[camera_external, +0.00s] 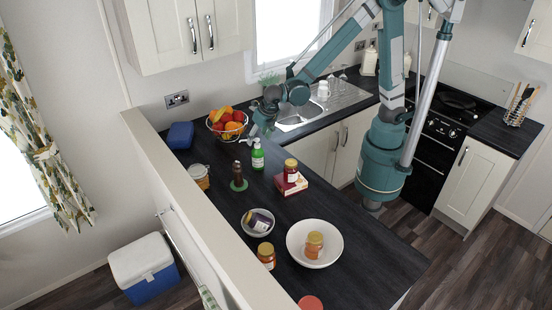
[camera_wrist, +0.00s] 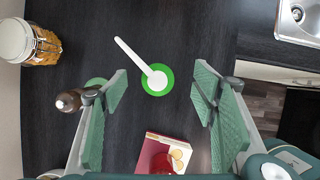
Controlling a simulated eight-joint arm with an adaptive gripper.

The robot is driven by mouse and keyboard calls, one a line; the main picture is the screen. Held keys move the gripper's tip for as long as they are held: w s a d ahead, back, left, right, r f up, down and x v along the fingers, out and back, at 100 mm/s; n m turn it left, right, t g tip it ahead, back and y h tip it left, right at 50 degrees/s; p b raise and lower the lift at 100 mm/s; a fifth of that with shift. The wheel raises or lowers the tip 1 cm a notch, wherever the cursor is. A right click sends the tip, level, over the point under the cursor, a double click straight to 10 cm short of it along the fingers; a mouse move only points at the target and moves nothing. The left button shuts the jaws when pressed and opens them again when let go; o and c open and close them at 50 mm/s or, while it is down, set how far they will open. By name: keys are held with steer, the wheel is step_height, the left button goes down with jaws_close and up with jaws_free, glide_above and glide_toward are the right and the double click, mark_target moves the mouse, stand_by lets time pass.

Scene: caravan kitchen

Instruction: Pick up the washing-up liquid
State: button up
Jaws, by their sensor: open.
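The washing-up liquid (camera_external: 257,159) is a green bottle with a white pump top, upright on the dark worktop. In the wrist view I look down on the washing-up liquid (camera_wrist: 168,88), its white spout pointing to the upper left. My gripper (camera_external: 262,129) is just above the bottle in the external view. In the wrist view my gripper (camera_wrist: 161,80) is open and empty, with one green pad on each side of the bottle and a gap to both. The exact height between fingertips and bottle is hard to tell.
A brown mill (camera_wrist: 69,101) stands close by the left finger. A red box (camera_wrist: 146,151) with a jar on it lies nearby. A lidded glass jar (camera_wrist: 44,45), a fruit bowl (camera_external: 226,133) and the sink (camera_external: 290,123) surround the spot. Bowls (camera_external: 297,236) with jars stand nearer.

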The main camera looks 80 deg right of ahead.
mark_target(255, 149)
steer(key=shift+f, duration=0.8)
steer(key=shift+x, duration=1.3)
steer(key=shift+a+x, duration=0.1)
steer(key=shift+x, duration=1.2)
steer(key=shift+a+x, duration=0.15)
steer(key=shift+x, duration=1.15)
steer(key=c, duration=1.2)
